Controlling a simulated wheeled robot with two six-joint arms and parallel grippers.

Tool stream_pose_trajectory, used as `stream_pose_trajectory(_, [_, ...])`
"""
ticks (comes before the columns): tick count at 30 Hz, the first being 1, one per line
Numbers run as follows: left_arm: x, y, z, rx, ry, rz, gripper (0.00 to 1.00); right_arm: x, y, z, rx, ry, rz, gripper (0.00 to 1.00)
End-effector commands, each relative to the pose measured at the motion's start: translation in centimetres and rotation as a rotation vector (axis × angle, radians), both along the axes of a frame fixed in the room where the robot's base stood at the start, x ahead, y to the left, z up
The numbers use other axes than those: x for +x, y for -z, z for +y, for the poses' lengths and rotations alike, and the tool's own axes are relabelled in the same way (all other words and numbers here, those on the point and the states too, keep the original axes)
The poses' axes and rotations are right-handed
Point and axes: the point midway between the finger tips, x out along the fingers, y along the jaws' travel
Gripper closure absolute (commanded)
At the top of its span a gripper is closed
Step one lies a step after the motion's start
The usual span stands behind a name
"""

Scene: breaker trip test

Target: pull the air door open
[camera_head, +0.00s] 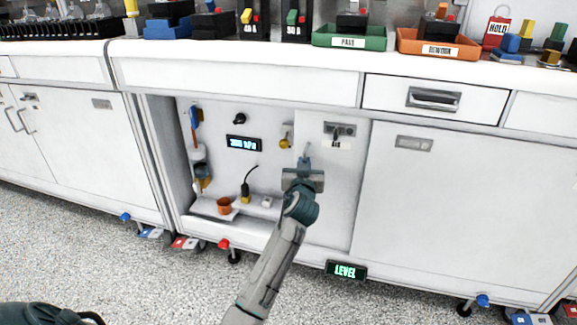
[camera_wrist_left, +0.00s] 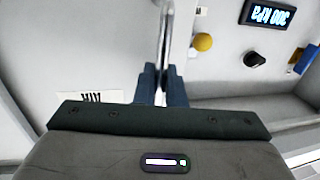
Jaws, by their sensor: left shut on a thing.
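The air door is the pale panel (camera_head: 335,195) at the right of the open recess under the bench; its face also shows at the left of the left wrist view (camera_wrist_left: 70,50). It carries a dark latch (camera_head: 340,130) and a small white label (camera_head: 343,146), which appears upside down in the wrist view. My left gripper (camera_head: 305,162) is at the door's left edge. The fingertips are partly hidden by the wrist in the head view. My right gripper is not in view.
Inside the recess are a blue-lit pressure display (camera_head: 242,143), a yellow knob (camera_head: 284,142) and an orange cup (camera_head: 224,205) on a low shelf. Trays and boxes line the bench top. The speckled floor in front is mostly clear.

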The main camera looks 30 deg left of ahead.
Motion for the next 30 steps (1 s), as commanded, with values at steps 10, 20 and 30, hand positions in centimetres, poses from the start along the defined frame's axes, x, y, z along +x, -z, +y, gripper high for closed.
stream_pose_trajectory(10, [0.7,0.1,-3.2,0.0,0.001,0.001,1.0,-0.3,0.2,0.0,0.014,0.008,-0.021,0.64])
stream_pose_trajectory(20, [0.8,0.1,-3.3,0.0,0.0,0.001,1.0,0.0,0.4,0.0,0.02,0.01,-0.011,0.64])
stream_pose_trajectory(30, [0.8,0.1,-3.3,0.001,0.0,0.0,0.76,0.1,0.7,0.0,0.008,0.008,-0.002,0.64])
